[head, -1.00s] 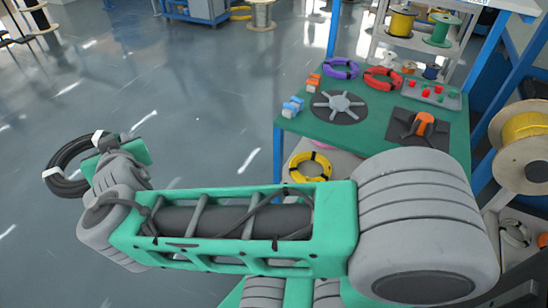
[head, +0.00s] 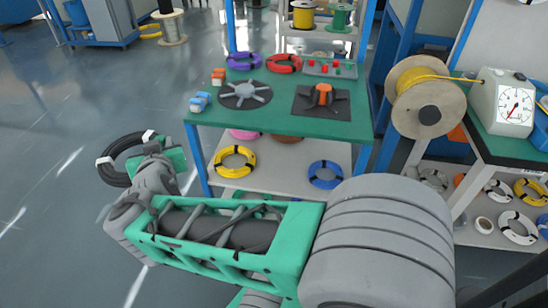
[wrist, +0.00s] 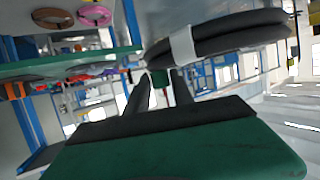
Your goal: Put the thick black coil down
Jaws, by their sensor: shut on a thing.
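The thick black coil (head: 118,165) with white ties is held at the end of my arm, left of the green workbench in the head view. In the wrist view the coil (wrist: 230,38) fills the upper right, with a white band around it. My gripper (wrist: 158,90) is shut on the coil; its two dark fingers reach up to it near the white band. In the head view the gripper (head: 152,158) is mostly hidden by my wrist. The coil is in the air above the grey floor, clear of the bench.
The green bench (head: 280,126) holds a purple coil (head: 244,61), a red coil (head: 284,63), a spoked disc (head: 246,94) and a small tray (head: 330,68). Its lower shelf (head: 275,172) has yellow (head: 235,160) and blue (head: 325,174) coils. A large wooden spool (head: 425,95) and a dial scale (head: 508,104) stand right.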

